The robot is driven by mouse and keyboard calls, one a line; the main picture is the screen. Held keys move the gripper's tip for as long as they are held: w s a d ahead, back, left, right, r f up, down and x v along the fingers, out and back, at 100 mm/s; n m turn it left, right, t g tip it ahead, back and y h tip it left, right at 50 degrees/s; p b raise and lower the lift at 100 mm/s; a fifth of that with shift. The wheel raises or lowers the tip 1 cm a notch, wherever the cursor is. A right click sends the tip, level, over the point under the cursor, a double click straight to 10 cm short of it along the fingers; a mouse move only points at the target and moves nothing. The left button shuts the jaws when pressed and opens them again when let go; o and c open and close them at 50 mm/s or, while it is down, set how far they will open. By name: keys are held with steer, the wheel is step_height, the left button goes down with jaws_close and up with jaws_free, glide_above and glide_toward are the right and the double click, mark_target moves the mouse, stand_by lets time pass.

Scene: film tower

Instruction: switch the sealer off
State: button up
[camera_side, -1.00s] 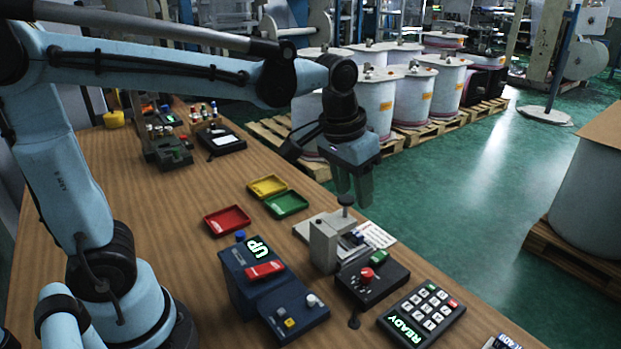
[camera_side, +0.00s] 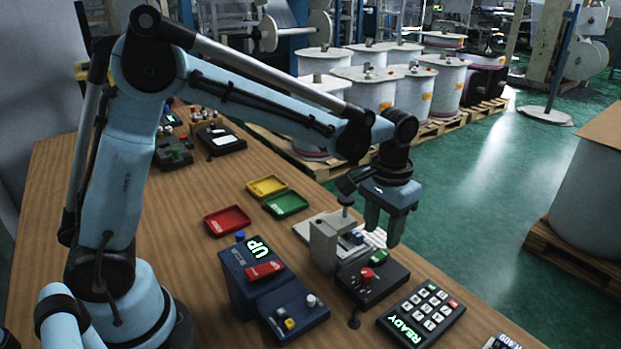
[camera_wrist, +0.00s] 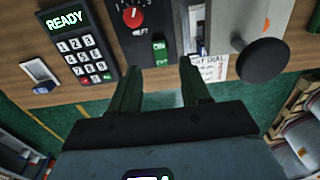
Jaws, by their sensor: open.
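The sealer, as I take it, is the grey press (camera_side: 325,245) joined to a black control box (camera_side: 384,288). The box carries a red dial (camera_side: 366,274) and a green switch (camera_side: 379,256); in the wrist view the green switch (camera_wrist: 160,49) has small white lettering, too small to read surely. The red dial (camera_wrist: 132,16) is at the top edge there. My gripper (camera_side: 383,230) is open and empty, pointing down above the switch end of the box. In the wrist view its fingertips (camera_wrist: 157,70) lie on either side of the switch's line, apart from it.
A keypad (camera_side: 421,316) reading READY stands right of the box. A blue unit (camera_side: 248,275) showing UP stands left. Red (camera_side: 227,221), yellow (camera_side: 267,186) and green (camera_side: 287,204) trays lie behind. The press's black round knob (camera_wrist: 261,60) rises beside my gripper.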

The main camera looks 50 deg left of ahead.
mark_target(378, 257)
steer(key=shift+f, duration=2.75)
